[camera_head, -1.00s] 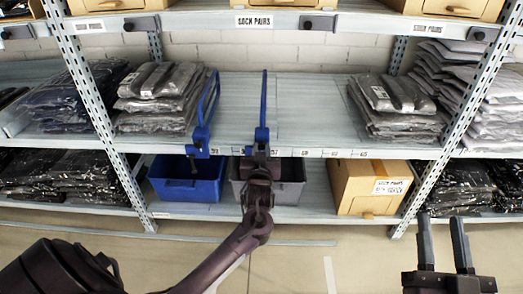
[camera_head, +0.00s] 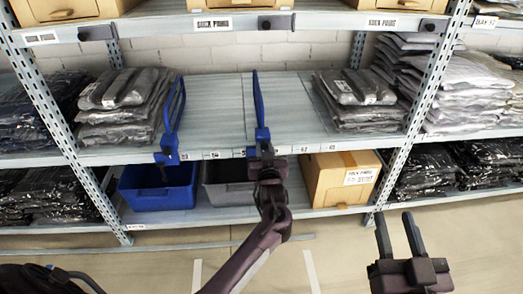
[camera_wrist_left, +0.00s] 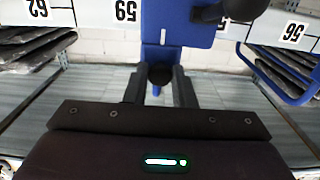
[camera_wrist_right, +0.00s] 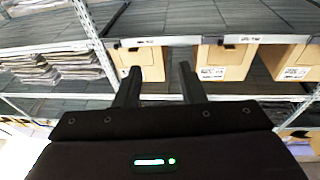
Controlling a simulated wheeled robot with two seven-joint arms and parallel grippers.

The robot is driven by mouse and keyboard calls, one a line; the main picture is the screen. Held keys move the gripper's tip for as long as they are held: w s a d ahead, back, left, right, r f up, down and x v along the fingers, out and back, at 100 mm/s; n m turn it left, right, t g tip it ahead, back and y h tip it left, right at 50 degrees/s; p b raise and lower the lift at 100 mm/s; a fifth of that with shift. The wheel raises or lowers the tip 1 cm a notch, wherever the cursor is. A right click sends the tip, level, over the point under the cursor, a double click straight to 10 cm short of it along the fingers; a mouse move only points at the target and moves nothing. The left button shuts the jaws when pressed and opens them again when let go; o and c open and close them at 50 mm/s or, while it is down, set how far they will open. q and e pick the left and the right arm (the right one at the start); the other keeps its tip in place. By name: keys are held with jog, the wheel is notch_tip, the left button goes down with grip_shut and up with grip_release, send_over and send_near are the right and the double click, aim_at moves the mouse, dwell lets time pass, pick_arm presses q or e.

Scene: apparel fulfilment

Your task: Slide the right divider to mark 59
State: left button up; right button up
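The right divider (camera_head: 259,105) is a blue upright frame on the middle shelf, with its base at the shelf's front edge. My left gripper (camera_head: 266,158) is at that base. In the left wrist view, which is upside down, its fingers (camera_wrist_left: 162,85) close around the dark knob (camera_wrist_left: 160,75) under the divider's blue base plate (camera_wrist_left: 178,25). The plate has a white line and stands between label 59 (camera_wrist_left: 126,11) and label 56 (camera_wrist_left: 293,31), nearer 59. The left divider (camera_head: 172,115) stands apart, to the left. My right gripper (camera_head: 399,235) is open and empty, low in front of the shelving.
Folded garment stacks flank the dividers, left (camera_head: 125,100) and right (camera_head: 355,100). Below are a blue bin (camera_head: 158,198), a grey bin (camera_head: 228,193) and a cardboard box (camera_head: 325,185). The shelf (camera_head: 290,105) right of the right divider is clear up to the garments.

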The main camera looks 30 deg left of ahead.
pick_arm(q)
jog(key=o, duration=0.5)
jog(key=shift+s, duration=0.1)
jog(key=shift+s+d, duration=0.1)
jog(key=shift+s, duration=0.05)
jog(key=p+v, duration=0.1)
jog(key=v, duration=0.2)
jog(key=shift+s+d, duration=0.15)
jog(key=shift+p+v, duration=0.55)
jog(key=shift+v, duration=1.4)
pick_arm(e)
jog(key=s+f+g+h, duration=0.2)
jog(key=s+f+g, duration=0.2)
jog(key=f, duration=1.1)
jog(key=shift+f+g+h, duration=0.2)
jog(key=shift+g+h, duration=0.1)
jog(key=shift+g, duration=1.6)
